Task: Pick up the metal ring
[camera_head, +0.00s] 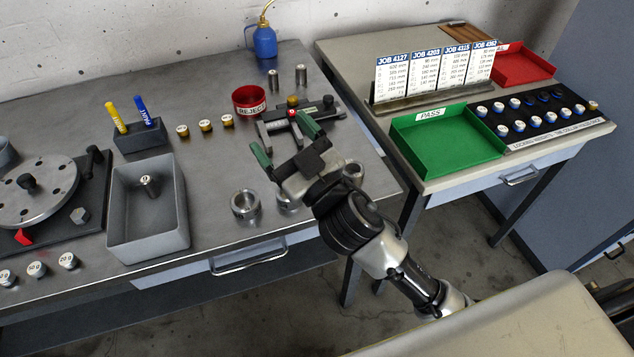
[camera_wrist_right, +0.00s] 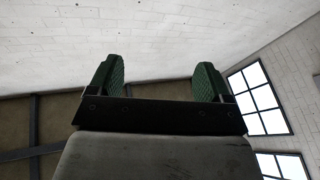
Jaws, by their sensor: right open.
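Several metal rings lie along the front right part of the grey workbench (camera_head: 215,190). One ring (camera_head: 245,204) is in full view. A second ring (camera_head: 287,202) is partly covered by my right arm. A third ring (camera_head: 354,172) sits to the right of my wrist. My right gripper (camera_head: 284,141) is above the bench with its green-padded fingers spread apart and nothing between them. In the wrist view its open fingers (camera_wrist_right: 158,80) show against a white wall, with no ring in sight. My left gripper is not in view.
A grey bin (camera_head: 122,222) holds a small metal piece. A balancing rotor (camera_head: 38,190) stands left. A green PASS tray (camera_head: 447,145) is on the right table. Bare bench lies left of the rings.

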